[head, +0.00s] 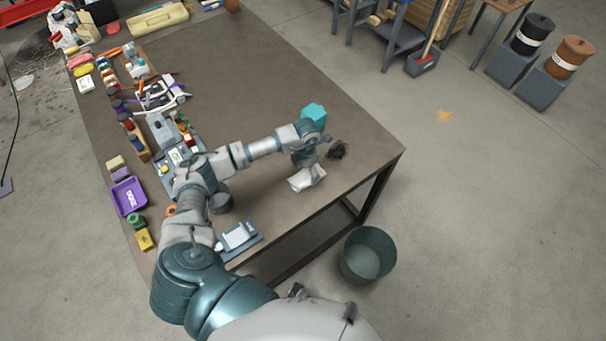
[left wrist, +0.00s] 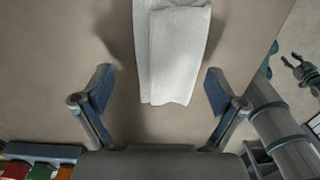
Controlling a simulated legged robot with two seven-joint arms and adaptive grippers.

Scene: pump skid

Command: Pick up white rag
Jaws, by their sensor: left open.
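The white rag (head: 307,178) lies crumpled on the table near its front right edge. In the left wrist view the rag (left wrist: 172,50) is a pale folded cloth at the top centre, its near end reaching between the finger tips in the picture. My left gripper (head: 307,158) is just behind the rag in the head view. In the left wrist view its fingers (left wrist: 158,72) are spread wide, one to each side of the rag, and hold nothing. I cannot tell the height of the fingers above it. My right gripper is not recognisable in either view.
A dark tuft (head: 338,150) lies right of the gripper. A purple tray (head: 129,197), a grey device (head: 239,236) and several tools crowd the table's left and front. A grey-green bin (head: 367,255) stands on the floor by the front edge.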

